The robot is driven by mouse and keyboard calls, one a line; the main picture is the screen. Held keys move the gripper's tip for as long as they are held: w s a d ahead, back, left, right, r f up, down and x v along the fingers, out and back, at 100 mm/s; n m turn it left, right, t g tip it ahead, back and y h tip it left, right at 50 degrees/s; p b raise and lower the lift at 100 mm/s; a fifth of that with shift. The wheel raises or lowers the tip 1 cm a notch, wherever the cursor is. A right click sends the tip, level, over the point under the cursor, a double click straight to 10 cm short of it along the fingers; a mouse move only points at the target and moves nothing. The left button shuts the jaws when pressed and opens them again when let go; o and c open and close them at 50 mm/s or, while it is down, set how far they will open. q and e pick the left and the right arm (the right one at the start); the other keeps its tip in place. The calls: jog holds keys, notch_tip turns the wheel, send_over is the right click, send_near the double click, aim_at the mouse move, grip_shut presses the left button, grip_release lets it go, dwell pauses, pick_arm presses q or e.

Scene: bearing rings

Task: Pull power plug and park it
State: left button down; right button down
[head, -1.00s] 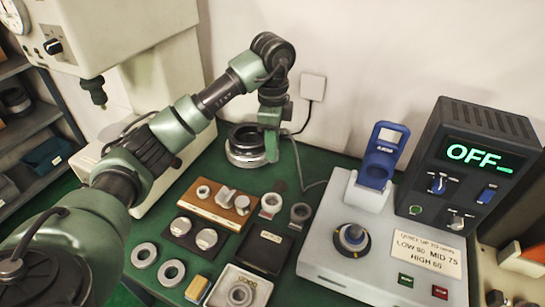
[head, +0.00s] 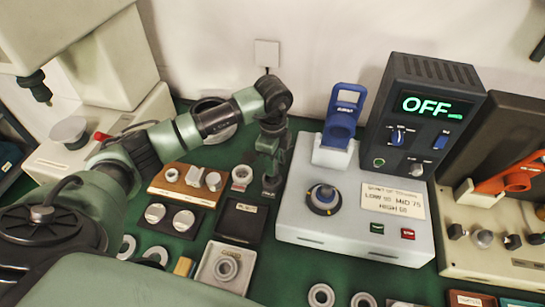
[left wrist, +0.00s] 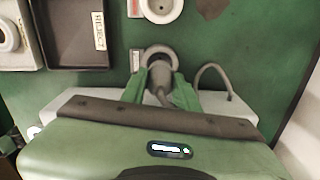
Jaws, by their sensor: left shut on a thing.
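The power plug (left wrist: 162,80) is a grey tapered body with a grey cable (left wrist: 210,72) curving off to the right in the left wrist view. My left gripper (left wrist: 160,72) is shut on it, with a green finger on each side. The plug's far end is at a round ring holder (left wrist: 157,53); I cannot tell whether it sits inside or just above. In the head view my left gripper (head: 270,172) points down over this holder, beside the grey control base (head: 300,215), and mostly hides the plug. My right gripper is not in view.
A second ring holder (head: 242,175) stands close left. A black REJECT tray (head: 240,222) lies in front. The dark control box (head: 422,115) reads OFF, and a blue part (head: 342,118) stands left of it. A wall outlet (head: 267,52) is behind.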

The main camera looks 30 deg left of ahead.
pick_arm(q)
jog(key=shift+f+b, duration=1.2)
jog(key=shift+f, duration=0.7)
jog(key=shift+r, duration=0.1)
jog(key=shift+f, duration=0.7)
jog(key=c, duration=1.3)
grip_release()
jog(key=shift+c, duration=0.2)
jog(key=shift+r, duration=0.1)
jog(key=shift+r+p, duration=4.2)
jog(key=shift+r, duration=1.35)
